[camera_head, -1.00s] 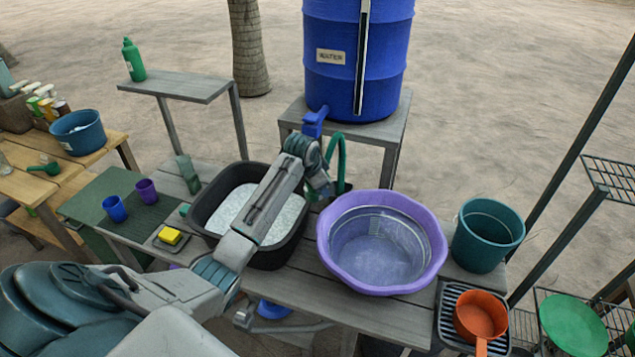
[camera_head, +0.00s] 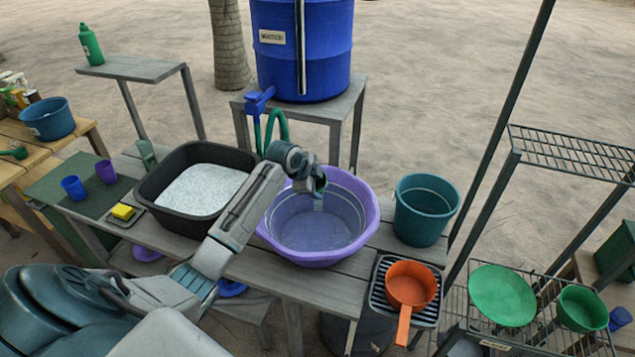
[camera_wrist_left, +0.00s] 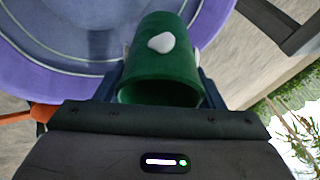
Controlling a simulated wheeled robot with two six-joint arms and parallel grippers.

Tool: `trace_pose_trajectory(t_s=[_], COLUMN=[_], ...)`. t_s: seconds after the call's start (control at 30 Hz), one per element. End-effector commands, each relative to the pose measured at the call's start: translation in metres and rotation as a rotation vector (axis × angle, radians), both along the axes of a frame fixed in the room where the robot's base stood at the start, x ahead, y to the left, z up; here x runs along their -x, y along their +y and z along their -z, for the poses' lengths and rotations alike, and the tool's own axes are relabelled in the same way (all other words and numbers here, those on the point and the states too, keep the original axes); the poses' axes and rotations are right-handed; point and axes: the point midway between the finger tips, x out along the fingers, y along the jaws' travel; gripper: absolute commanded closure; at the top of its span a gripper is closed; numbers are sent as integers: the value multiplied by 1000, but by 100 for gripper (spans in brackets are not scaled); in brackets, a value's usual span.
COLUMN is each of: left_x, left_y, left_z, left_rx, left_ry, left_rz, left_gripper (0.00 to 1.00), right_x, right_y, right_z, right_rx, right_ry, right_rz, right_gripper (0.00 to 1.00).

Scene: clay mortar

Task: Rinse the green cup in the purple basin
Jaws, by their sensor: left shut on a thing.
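My left gripper (camera_head: 318,194) is over the purple basin (camera_head: 368,205), inside its rim outline in the head view. It is shut on the green cup (camera_wrist_left: 160,75), which shows in the left wrist view with white foam patches on its side. The cup's open mouth faces the wrist camera. In the head view my wrist hides the cup. The basin holds what looks like clear water, and its rim also shows in the left wrist view (camera_wrist_left: 60,85). I cannot tell whether the cup touches the water. My right gripper is not in view.
A black tub (camera_head: 150,205) of white suds stands left of the basin. A teal bucket (camera_head: 425,212) and an orange pan (camera_head: 410,284) are to its right. A blue water barrel (camera_head: 300,60) with a tap (camera_head: 258,100) stands behind. A green plate (camera_head: 502,295) lies on a rack.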

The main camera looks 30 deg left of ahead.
Motion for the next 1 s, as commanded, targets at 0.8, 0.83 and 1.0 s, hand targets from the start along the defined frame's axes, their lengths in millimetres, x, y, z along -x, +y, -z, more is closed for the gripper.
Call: trace_pose_trajectory(t_s=[0.8, 0.83, 1.0], left_x=[0, 0, 0], left_y=[-1, -1, -1], left_z=[111, 115, 137], left_rx=[0, 0, 0], left_ry=[1, 1, 1], left_rz=[-1, -1, -1], left_gripper=[61, 61, 61], right_x=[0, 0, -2], right_y=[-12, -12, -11], right_z=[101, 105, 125], right_rx=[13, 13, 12], right_ry=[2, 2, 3], right_rz=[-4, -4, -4], right_gripper=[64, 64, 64])
